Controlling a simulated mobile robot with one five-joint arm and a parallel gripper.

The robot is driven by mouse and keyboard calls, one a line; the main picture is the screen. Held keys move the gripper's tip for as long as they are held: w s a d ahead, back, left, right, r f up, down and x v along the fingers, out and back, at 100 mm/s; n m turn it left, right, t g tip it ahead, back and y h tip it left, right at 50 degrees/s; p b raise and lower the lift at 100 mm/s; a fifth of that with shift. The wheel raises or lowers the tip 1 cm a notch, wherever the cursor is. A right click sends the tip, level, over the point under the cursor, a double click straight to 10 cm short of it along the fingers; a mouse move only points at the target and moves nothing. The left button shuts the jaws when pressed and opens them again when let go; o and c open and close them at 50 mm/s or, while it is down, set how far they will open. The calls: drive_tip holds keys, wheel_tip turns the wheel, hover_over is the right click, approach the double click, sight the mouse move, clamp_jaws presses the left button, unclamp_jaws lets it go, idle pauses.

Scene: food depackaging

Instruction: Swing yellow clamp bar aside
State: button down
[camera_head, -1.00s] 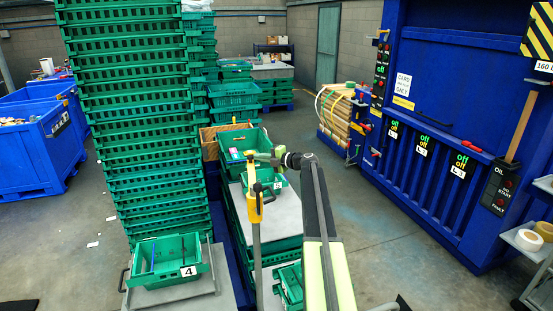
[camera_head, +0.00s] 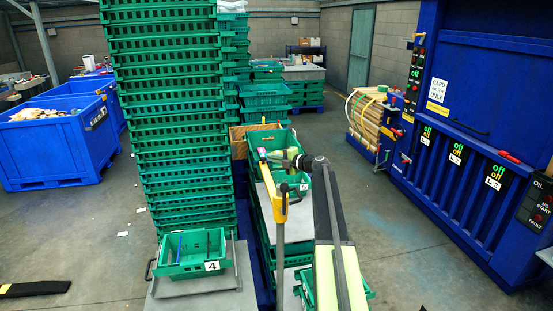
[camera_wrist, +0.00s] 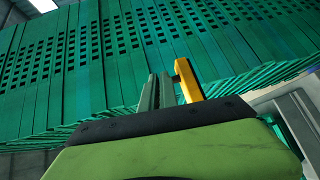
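The yellow clamp bar (camera_head: 284,203) shows in the head view at the top of a thin grey upright post (camera_head: 281,260), with a slim yellow part slanting up and left from it. In the wrist view, a yellow bar (camera_wrist: 189,80) stands just past the black front edge of my gripper body, right of a grey-green upright piece (camera_wrist: 156,92). The fingertips are too small or hidden to show whether they are open.
A tall stack of green crates (camera_head: 170,110) rises left of the post. A green crate marked 4 (camera_head: 190,262) sits low in front. More green crates (camera_head: 264,95) stand behind my gripper. A blue machine (camera_head: 485,130) is at the right, with clear floor before it.

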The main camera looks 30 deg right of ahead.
drive_tip(key=s+d+r+p, duration=0.2)
drive_tip(key=s+d, duration=0.7)
drive_tip(key=d, duration=0.1)
drive_tip(key=shift+s, duration=0.2)
drive_tip(key=shift+s+r, duration=0.1)
